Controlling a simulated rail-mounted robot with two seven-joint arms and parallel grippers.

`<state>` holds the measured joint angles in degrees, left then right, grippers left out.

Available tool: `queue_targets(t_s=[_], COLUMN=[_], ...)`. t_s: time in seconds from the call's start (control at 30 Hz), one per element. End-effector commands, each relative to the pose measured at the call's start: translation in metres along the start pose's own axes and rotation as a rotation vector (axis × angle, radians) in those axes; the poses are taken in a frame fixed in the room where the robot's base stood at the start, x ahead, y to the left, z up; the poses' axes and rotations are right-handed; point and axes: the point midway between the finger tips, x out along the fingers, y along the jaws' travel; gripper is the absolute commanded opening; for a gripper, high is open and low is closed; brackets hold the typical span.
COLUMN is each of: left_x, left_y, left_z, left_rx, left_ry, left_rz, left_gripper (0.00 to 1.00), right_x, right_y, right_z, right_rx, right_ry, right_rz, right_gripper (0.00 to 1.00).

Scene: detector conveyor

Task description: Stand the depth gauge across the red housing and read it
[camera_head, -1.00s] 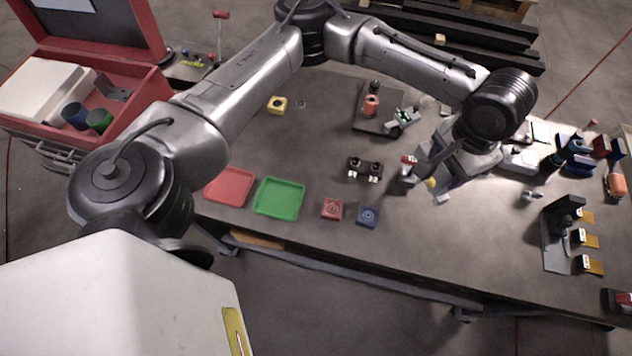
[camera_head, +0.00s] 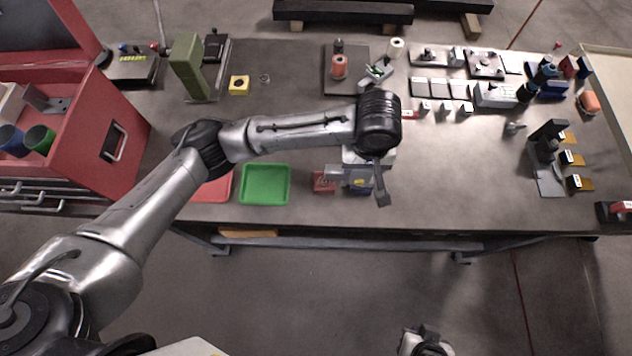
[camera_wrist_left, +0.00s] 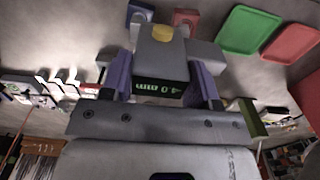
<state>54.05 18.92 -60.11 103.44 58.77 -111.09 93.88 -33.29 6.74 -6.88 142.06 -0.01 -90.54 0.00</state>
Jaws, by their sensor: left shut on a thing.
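Contact cannot be told. The housing (camera_wrist_left: 187,17) also shows beyond the gauge in the left wrist view.
A green tray (camera_head: 265,198) and a partly covered red tray (camera_head: 214,192) lie to the left.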

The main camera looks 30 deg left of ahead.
Motion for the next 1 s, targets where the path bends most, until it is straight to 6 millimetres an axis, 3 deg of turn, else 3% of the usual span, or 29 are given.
queue_targets(t_s=[0.17, 0.7, 1.0], left_x=[0.021, 0.078, 0.090], left_y=[0.007, -0.064, -0.076], left_z=[0.009, -0.050, -0.062], left_rx=[-0.077, -0.090, -0.087], left_ry=[0.000, 0.002, 0.002], left_rz=[0.000, -0.003, 0.001], left_gripper=[0.18, 0.18, 0.18], right_x=[0.006, 0.001, 0.001], right_y=[0.000, 0.001, 0.001], right_z=[0.002, 0.001, 0.000], right_rx=[-0.001, -0.004, -0.004], right_ry=[-0.001, 0.000, 0.000], right_rz=[0.001, 0.003, 0.003], right_gripper=[0.00, 0.00, 0.00])
